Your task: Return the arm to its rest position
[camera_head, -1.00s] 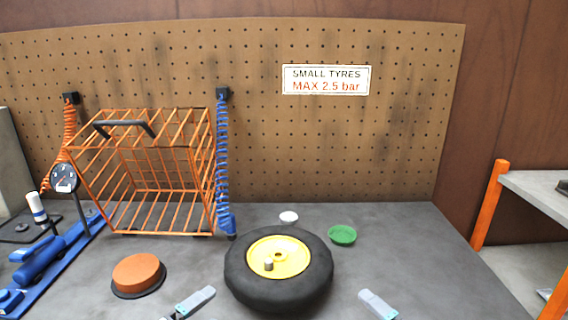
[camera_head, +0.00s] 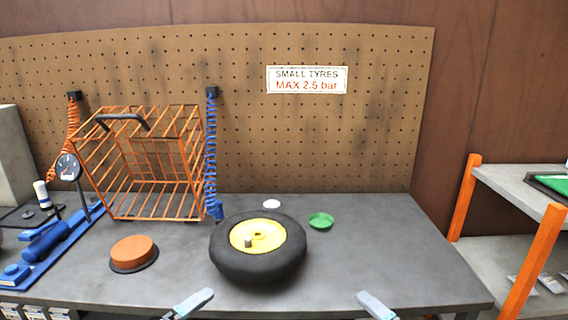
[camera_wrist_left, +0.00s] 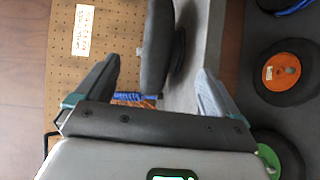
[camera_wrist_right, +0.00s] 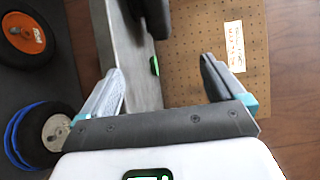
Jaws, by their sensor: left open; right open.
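My left gripper (camera_head: 190,303) shows at the bottom of the head view, in front of the bench edge. My right gripper (camera_head: 375,305) shows at the bottom, further right. In the left wrist view the left jaws (camera_wrist_left: 158,78) stand apart with nothing between them touching. In the right wrist view the right jaws (camera_wrist_right: 162,75) are also apart and empty. The black tyre with a yellow hub (camera_head: 257,236) lies flat on the grey bench (camera_head: 370,240), clear of both grippers.
An orange wire cage (camera_head: 150,165), orange disc (camera_head: 134,252), green dish (camera_head: 320,221) and white disc (camera_head: 271,204) are on the bench. A blue tool with a gauge (camera_head: 67,168) is at left. Orange-posted shelves (camera_head: 520,250) stand right. Wheels (camera_wrist_left: 290,70) lie below.

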